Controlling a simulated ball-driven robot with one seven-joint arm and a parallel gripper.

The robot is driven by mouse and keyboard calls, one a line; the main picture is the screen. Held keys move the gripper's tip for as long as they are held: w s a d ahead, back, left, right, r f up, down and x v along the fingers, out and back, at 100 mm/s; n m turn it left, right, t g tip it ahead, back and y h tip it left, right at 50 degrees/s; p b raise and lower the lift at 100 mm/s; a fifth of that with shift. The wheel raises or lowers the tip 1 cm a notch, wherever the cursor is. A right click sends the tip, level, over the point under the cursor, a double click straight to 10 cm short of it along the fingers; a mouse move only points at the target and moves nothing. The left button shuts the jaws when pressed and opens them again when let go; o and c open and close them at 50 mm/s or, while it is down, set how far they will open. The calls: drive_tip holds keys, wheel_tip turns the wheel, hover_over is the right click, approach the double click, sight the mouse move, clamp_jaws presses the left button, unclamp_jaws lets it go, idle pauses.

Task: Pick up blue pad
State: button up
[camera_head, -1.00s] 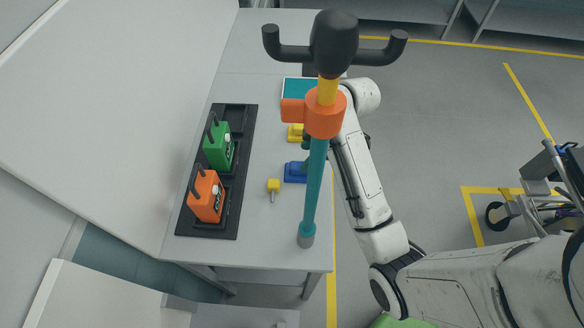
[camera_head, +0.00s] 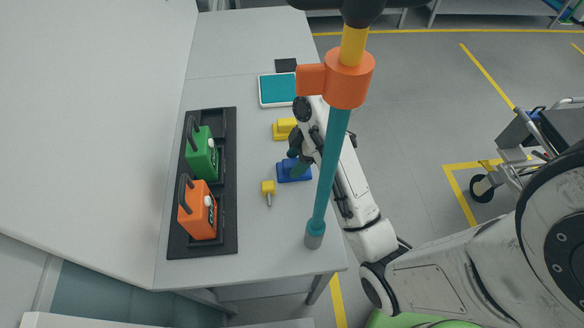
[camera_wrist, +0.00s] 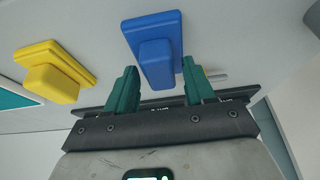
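The blue pad (camera_head: 292,172) lies on the grey table in the head view, beside my gripper (camera_head: 298,160). It is a flat block with a raised grip on top. In the wrist view the blue pad (camera_wrist: 157,52) is in front of my gripper (camera_wrist: 158,85), its raised grip between the two green fingers. The fingers are spread, with a gap visible on each side of the grip. Part of the pad is hidden behind my arm in the head view.
A yellow pad (camera_head: 284,129) lies just behind the blue one. A small yellow-headed object (camera_head: 268,190) lies to the left. A black tray (camera_head: 229,178) holds a green case (camera_head: 201,152) and an orange case (camera_head: 197,212). A white-framed teal panel (camera_head: 277,90) lies farther back.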

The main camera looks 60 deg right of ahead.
drive_tip(key=c, duration=0.9)
drive_tip(key=shift+r, duration=0.1)
